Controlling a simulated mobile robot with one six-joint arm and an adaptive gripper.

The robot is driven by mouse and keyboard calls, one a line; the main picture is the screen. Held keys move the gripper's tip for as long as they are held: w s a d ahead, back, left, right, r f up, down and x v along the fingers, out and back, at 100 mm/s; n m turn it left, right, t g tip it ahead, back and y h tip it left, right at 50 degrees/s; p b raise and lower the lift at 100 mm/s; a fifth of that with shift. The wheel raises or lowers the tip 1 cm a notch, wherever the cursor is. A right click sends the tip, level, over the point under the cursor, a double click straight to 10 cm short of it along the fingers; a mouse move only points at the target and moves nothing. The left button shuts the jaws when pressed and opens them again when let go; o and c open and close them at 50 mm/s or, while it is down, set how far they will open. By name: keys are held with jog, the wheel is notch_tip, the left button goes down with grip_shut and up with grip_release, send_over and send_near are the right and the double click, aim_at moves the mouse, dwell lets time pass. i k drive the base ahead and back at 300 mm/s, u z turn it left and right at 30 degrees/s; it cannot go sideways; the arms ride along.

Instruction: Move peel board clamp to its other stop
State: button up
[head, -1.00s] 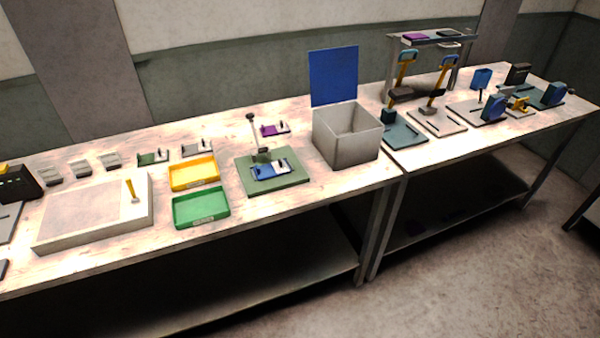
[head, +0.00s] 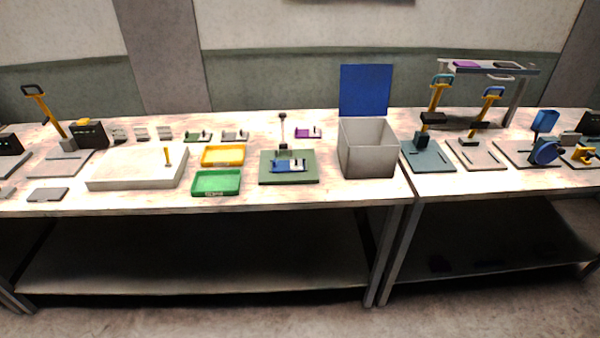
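The clamp's stops are too small to make out. My gripper is not in view.
A yellow tray (head: 223,164) and a green tray (head: 217,191) sit right of the board. A green-based fixture (head: 304,180), a grey open box (head: 367,161) and lever presses (head: 429,155) stand farther right. A small grey plate (head: 48,194) lies left of the board.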

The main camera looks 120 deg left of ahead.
aim_at(282, 145)
jog(key=z, duration=0.25)
jog(key=i, duration=0.25)
jog(key=u, duration=3.65)
jog(key=i, duration=0.15)
jog(key=u, duration=0.75)
